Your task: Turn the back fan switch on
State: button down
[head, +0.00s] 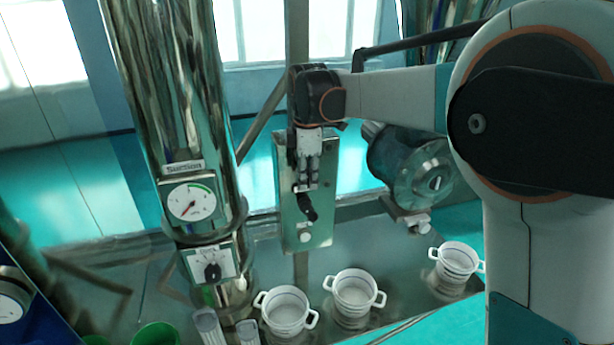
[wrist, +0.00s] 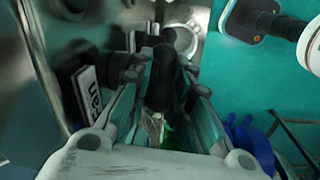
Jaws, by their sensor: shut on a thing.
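The fan switch is a black rotary handle (head: 306,206) on an upright metal panel (head: 320,235) in the middle of the head view. My gripper (head: 306,184) comes down on it from above. In the wrist view the black handle (wrist: 160,78) lies between the two fingers of my gripper (wrist: 164,72), which are shut on it. A white label (wrist: 88,95) beside the left finger is partly hidden; its visible letters look like "an". The handle's base is partly covered by the fingers.
A shiny column (head: 175,90) with a suction gauge (head: 191,203) and another black knob (head: 212,271) stands left of the panel. A motor (head: 415,170) is close on the right. White pots (head: 286,312) stand below in front. A round white button (head: 305,238) sits under the handle.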

jog(key=shift+d+y+b, duration=0.1)
jog(key=shift+y+b, duration=0.2)
jog(key=shift+b, duration=0.05)
jog(key=shift+w+d+f+g+y+b, duration=0.1)
jog(key=shift+g+y+b, duration=0.3)
jog(key=shift+y+b, duration=0.55)
jog(key=g+y+b, duration=0.1)
jog(key=y+b, duration=0.2)
jog(key=shift+d+y, duration=0.15)
jog(key=shift+y, duration=0.1)
jog(key=y+b, duration=0.3)
jog(key=shift+d+g, duration=0.1)
jog(key=shift+g, duration=0.3)
jog(key=shift+m+y+b, duration=0.3)
jog(key=shift+y+b, duration=0.8)
jog(key=shift+y, duration=0.1)
jog(key=shift+g, duration=0.3)
jog(key=c, duration=1.5)
grip_release()
jog(key=shift+o, duration=0.2)
